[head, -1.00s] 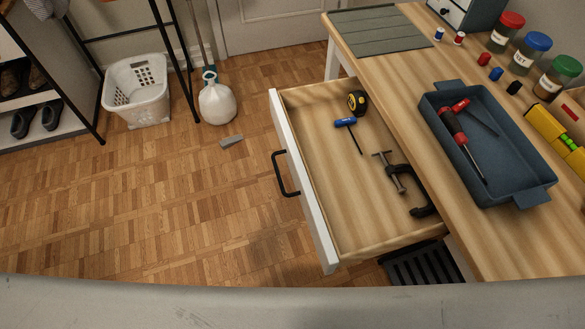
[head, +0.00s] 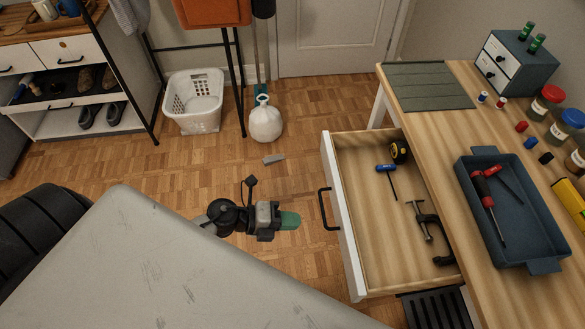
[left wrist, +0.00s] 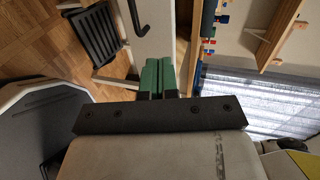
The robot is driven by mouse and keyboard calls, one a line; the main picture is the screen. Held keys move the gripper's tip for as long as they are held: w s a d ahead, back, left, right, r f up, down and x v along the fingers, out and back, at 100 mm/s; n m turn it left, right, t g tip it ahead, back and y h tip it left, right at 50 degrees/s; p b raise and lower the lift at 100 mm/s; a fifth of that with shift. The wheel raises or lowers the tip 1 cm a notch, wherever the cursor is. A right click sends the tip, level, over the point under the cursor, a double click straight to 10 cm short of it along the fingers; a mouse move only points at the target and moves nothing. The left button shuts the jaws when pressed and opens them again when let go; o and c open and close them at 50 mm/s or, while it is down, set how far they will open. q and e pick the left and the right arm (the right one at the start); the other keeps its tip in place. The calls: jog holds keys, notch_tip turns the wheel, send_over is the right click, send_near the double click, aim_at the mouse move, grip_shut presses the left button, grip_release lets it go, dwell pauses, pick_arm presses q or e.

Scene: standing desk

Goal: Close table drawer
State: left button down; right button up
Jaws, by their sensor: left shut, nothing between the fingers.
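The table drawer (head: 346,230) is pulled out from the wooden desk, with a white front and a black handle (head: 329,209). Inside lie a tape measure (head: 400,151), a blue-handled hex key (head: 386,169) and a clamp (head: 436,240). My left gripper (head: 291,221), with green fingertips, is shut and empty. It is to the left of the drawer front, apart from the handle in the head view. In the left wrist view the shut fingers (left wrist: 158,76) point toward the white drawer front (left wrist: 152,48), and the handle (left wrist: 139,20) shows beyond them. My right gripper is not in view.
The desk top (head: 430,125) bears a blue tray (head: 535,252) with tools, jars and a small drawer cabinet (head: 512,65). A white basket (head: 193,103) and a white jug (head: 265,123) stand on the floor behind. A black slatted object (head: 437,308) is below the drawer.

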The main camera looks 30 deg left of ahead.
aim_at(341, 220)
pick_arm(q)
jog(key=x, duration=0.3)
jog(key=r+x, duration=0.1)
jog(key=x, duration=0.6)
jog(key=shift+w+d+r+p, duration=0.1)
jog(key=shift+w+d+p, duration=0.2)
jog(key=shift+p, duration=0.1)
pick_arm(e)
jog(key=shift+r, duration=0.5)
